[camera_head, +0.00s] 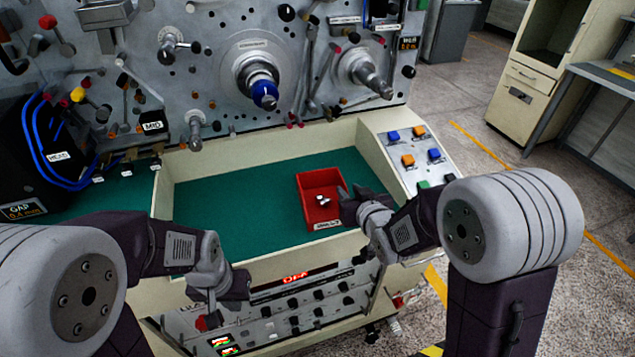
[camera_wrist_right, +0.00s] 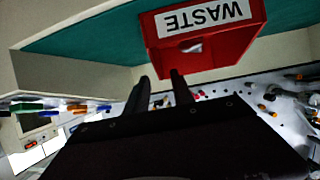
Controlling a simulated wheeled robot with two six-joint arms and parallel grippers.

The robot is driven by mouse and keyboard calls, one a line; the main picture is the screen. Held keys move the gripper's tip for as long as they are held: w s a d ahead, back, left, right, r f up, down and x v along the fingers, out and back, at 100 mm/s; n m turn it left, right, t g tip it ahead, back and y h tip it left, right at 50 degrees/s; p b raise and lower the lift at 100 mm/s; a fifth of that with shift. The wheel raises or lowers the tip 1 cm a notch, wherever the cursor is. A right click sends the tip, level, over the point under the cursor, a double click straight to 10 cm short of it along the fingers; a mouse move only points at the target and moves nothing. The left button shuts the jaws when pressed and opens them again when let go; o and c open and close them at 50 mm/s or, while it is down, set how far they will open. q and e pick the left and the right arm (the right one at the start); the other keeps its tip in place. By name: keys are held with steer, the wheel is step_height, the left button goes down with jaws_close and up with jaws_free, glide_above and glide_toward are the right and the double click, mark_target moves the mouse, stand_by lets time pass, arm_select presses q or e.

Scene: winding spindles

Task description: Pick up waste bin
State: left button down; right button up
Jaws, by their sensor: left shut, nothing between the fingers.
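The waste bin (camera_head: 313,182) is a small open red box with white bits inside. It stands on the green tray floor near the right front corner. In the right wrist view the bin (camera_wrist_right: 235,48) appears upside down with its white WASTE label. My right gripper (camera_head: 347,200) is at the bin's right side, its fingers apart. In the right wrist view its fingertips (camera_wrist_right: 161,75) point toward the bin's rim with an empty gap between them; I cannot tell whether they touch it. My left gripper (camera_head: 236,298) is shut and empty, in front of the tray's front wall.
The green-floored tray (camera_head: 235,190) has cream walls and much free room left of the bin. A button panel (camera_head: 415,158) lies to its right. The machine face with spindles (camera_head: 257,82) rises behind. A black box with blue cables (camera_head: 35,165) stands at left.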

mark_target(346, 188)
steer(key=shift+s+r, duration=0.1)
steer(key=x, duration=0.2)
steer(key=shift+w, duration=0.25)
steer(key=shift+w+a+f, duration=0.15)
steer(key=shift+w+f, duration=0.15)
steer(key=shift+w, duration=0.05)
steer(key=p+x, duration=0.1)
steer(key=x, duration=0.3)
steer(key=shift+w+r, duration=0.1)
steer(key=shift+r, duration=0.05)
steer(key=shift+w+a+f, duration=0.1)
steer(key=shift+w+f, duration=0.1)
steer(key=shift+w, duration=0.1)
arm_select(q)
steer(key=shift+s+d+r, duration=0.15)
steer(key=shift+s+r, duration=0.45)
steer(key=shift+r, duration=0.05)
arm_select(e)
steer(key=shift+s+r, duration=0.1)
steer(key=shift+s, duration=0.05)
jaws_close()
